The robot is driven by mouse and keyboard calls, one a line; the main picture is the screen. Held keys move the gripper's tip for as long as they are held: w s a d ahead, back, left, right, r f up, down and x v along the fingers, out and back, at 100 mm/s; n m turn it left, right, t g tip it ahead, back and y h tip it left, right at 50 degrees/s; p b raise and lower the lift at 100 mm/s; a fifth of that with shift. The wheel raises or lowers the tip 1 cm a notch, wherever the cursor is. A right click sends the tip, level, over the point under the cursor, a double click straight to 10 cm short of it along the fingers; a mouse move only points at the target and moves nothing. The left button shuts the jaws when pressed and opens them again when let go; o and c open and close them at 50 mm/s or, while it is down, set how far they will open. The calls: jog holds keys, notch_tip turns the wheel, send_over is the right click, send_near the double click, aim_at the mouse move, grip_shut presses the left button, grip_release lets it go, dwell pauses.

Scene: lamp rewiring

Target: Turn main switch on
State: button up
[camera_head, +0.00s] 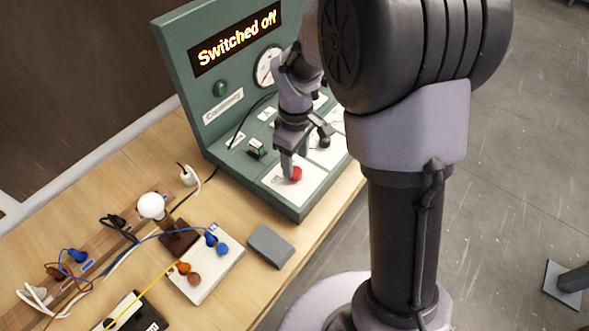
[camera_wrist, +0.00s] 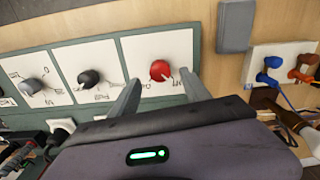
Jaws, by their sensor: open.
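The green control panel (camera_head: 215,110) stands on the bench, and its display (camera_head: 237,38) reads "Switched off". A red rotary knob (camera_head: 296,174) sits on a white plate at the panel's near end. It also shows in the wrist view (camera_wrist: 160,70). No readable label shows which one is the main switch. My gripper (camera_wrist: 159,79) is open, its fingers pointing toward the red knob with one on each side. Whether they touch it is unclear.
A grey block (camera_head: 270,246), a white socket board (camera_head: 215,268) with blue and orange plugs, and a lamp bulb (camera_head: 152,206) with loose cables lie on the bench.

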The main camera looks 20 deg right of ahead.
aim_at(296, 171)
notch_tip(296, 171, down, 4)
jog(key=shift+b, duration=0.45)
grip_shut()
